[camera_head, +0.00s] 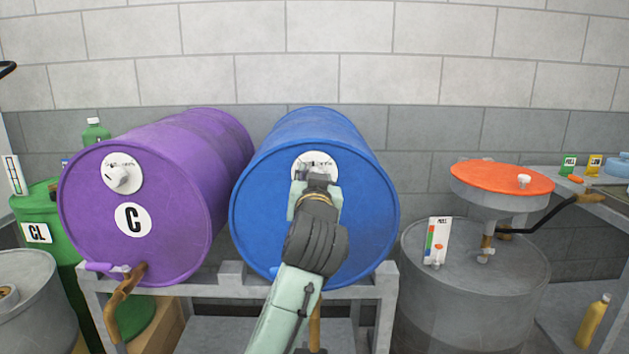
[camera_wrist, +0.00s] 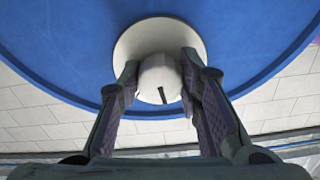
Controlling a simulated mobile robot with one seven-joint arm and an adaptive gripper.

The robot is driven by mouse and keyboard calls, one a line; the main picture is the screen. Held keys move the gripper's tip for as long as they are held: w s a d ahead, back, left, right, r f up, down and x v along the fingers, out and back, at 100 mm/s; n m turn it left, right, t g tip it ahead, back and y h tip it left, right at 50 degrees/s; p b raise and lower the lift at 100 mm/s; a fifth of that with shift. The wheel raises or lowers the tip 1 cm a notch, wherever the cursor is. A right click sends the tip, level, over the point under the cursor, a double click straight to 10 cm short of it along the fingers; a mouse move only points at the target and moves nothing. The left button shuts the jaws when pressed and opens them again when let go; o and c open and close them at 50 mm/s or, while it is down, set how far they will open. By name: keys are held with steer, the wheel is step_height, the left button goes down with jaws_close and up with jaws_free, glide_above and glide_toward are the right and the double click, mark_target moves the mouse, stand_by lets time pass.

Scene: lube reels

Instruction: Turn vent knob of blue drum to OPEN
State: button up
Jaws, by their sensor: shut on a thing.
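The blue drum (camera_head: 262,215) lies on its side on a grey rack in the head view, its round end facing me. A white disc with dark lettering (camera_head: 315,160) sits high on that end; my gripper covers most of it. In the wrist view the white vent knob (camera_wrist: 159,80) stands out from the disc (camera_wrist: 140,42), with a dark mark on its face. My gripper (camera_wrist: 160,88) has one finger on each side of the knob and is shut on it. The blue drum's face (camera_wrist: 70,50) fills the upper part of the wrist view. Which word the knob points to cannot be read.
A purple drum (camera_head: 180,215) marked C lies left of the blue one, with its own white knob (camera_head: 118,177). The grey rack (camera_head: 383,300) carries both. At right stand a grey drum (camera_head: 480,285) and an orange-topped funnel (camera_head: 490,176). A block wall is behind.

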steer(key=m, duration=0.5)
steer(key=shift+m, duration=2.6)
steer(key=o, duration=1.1)
steer(key=shift+o, duration=0.2)
steer(key=s, duration=1.2)
steer(key=shift+r, duration=0.1)
